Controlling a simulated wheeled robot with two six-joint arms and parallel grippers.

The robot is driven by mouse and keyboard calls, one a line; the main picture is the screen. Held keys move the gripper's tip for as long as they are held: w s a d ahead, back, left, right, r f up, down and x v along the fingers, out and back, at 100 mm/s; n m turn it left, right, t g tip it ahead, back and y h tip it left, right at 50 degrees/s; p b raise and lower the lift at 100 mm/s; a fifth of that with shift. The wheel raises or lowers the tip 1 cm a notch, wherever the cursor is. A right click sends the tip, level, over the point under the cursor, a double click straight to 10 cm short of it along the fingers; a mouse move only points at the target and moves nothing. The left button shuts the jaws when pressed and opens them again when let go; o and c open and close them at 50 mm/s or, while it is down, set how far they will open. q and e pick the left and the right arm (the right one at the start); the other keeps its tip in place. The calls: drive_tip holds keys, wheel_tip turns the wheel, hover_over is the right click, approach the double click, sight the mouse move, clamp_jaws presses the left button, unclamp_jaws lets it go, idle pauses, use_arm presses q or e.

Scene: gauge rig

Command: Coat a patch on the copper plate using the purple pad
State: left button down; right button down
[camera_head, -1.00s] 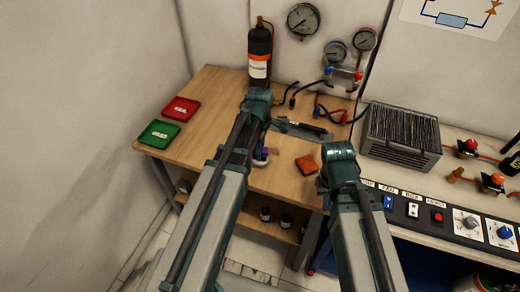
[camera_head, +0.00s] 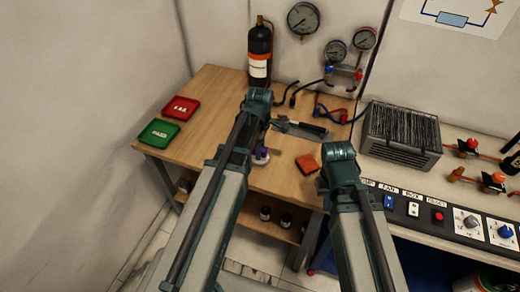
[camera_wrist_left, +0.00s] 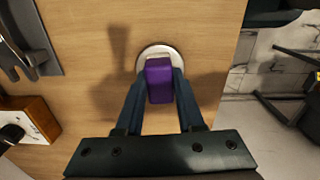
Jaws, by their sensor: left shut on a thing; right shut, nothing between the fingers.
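The purple pad (camera_wrist_left: 159,80) is between the fingers of my left gripper (camera_wrist_left: 158,92), which is shut on it. Beneath the pad in the left wrist view is a pale round dish (camera_wrist_left: 146,52) on the wooden bench; whether the pad touches it I cannot tell. In the head view the pad shows as a small purple spot (camera_head: 264,151) beside my left arm.
A red tray (camera_head: 180,107) and a green tray (camera_head: 159,132) are at the left end of the bench (camera_head: 207,105). A black bottle (camera_head: 260,55) stands at the back. A ribbed grey box (camera_head: 402,136) is at right.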

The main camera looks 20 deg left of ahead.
idle(0.5)
use_arm(q)
wheel_tip(320, 180, up, 7)
drive_tip(key=p, duration=0.7)
idle(0.6)
